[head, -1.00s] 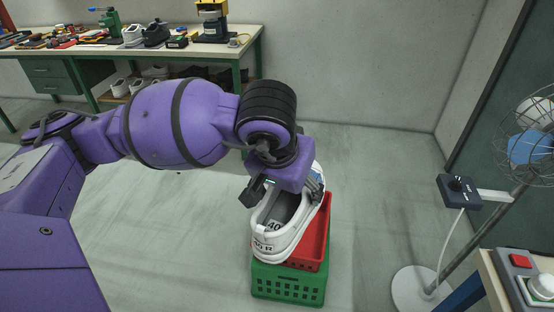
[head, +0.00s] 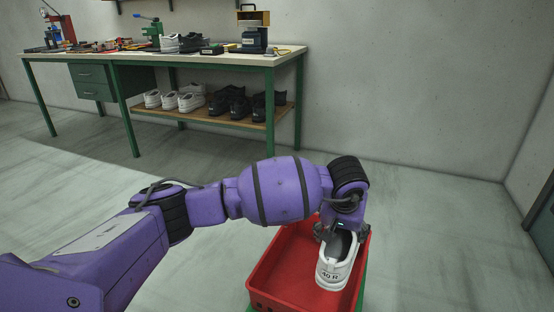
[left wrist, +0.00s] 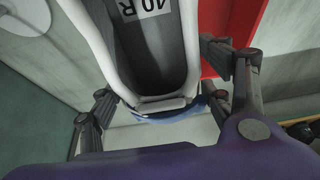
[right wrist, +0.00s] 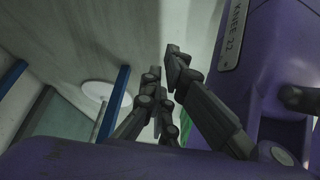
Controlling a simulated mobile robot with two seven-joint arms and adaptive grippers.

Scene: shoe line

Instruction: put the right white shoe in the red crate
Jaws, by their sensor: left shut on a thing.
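The right white shoe (head: 337,272), with a "40 R" mark, hangs from my left gripper (head: 342,230) over the right part of the red crate (head: 268,292) in the head view. In the left wrist view, the fingers of my left gripper (left wrist: 165,103) are on both sides of the shoe (left wrist: 150,50). Part of the red crate (left wrist: 242,25) shows beyond it. I cannot tell how high the sole is above the crate floor. My right gripper (right wrist: 162,65) shows only in the right wrist view, its fingertips near each other with nothing visible between them.
A green crate (head: 361,294) is under the red one. A workbench (head: 190,58) with tools and shoes stands at the back, with several white and black shoes on its lower shelf (head: 215,115). The floor (head: 110,175) between is clear.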

